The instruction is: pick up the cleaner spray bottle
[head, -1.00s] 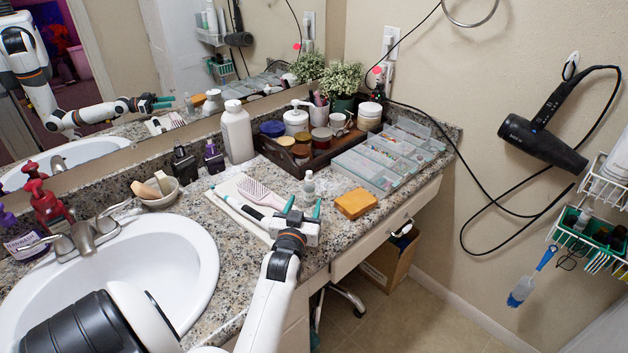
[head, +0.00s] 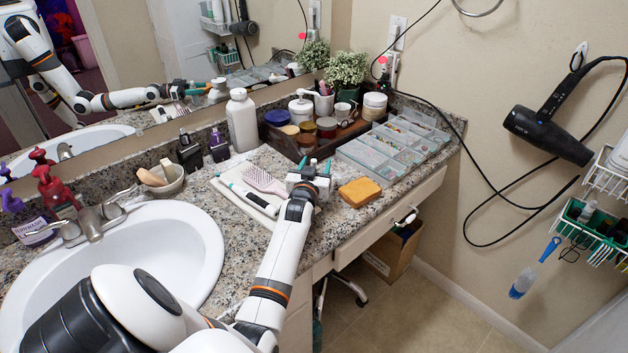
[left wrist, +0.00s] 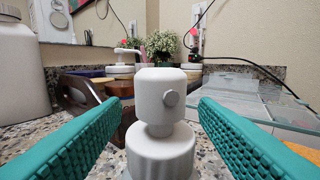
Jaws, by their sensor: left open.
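The spray bottle (left wrist: 160,110) has a white nozzle head and a ribbed white collar. In the left wrist view it stands upright between the two teal fingers of my left gripper (left wrist: 160,120), with a gap on each side. My left gripper is open, low over the counter. In the head view my left gripper (head: 314,167) is at the counter beside the hairbrush, and it hides most of the bottle. The bottle's lower body is out of the left wrist picture. My right gripper is not in view.
A large white bottle (head: 241,122) stands at the back. A hairbrush (head: 262,181) lies to the left and an orange sponge (head: 359,191) to the right. A wooden tray (head: 281,145) with jars and a clear compartment organizer (head: 372,165) are behind.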

